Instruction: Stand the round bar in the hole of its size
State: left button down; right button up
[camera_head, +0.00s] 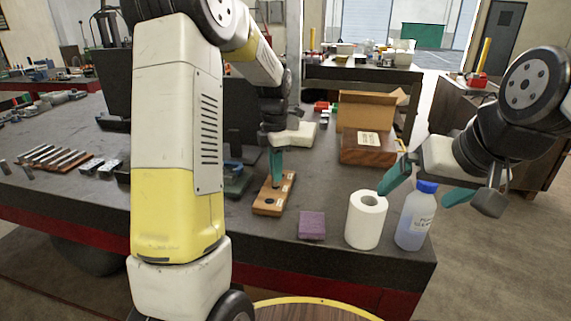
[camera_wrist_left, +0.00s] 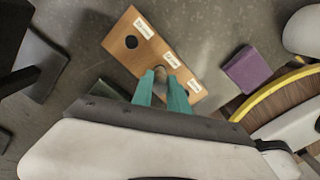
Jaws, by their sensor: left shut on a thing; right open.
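The wooden block (camera_head: 266,207) lies on the dark bench, with white labels along one edge. It also shows in the left wrist view (camera_wrist_left: 122,28), with one dark empty hole near its far end. My left gripper (camera_head: 277,183) points down over the block, its teal fingers shut on the round bar. In the left wrist view a small end of the round bar (camera_wrist_left: 160,74) shows between the fingertips (camera_wrist_left: 162,82), over the block's middle. The fingers hide most of it; I cannot tell whether it is in a hole. My right gripper (camera_head: 425,188) is open and empty at the right.
A purple pad (camera_head: 312,225), a white paper roll (camera_head: 366,220) and a blue-capped bottle (camera_head: 416,215) stand near the bench's front edge. An open cardboard box (camera_head: 368,146) is behind. Several metal bars (camera_head: 55,158) lie at the left.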

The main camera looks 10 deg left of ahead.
pick_arm(q)
jog(key=shift+f, duration=1.25)
dwell(0.5)
jog(key=c, duration=1.2)
grip_release()
jog(key=shift+r, duration=0.1)
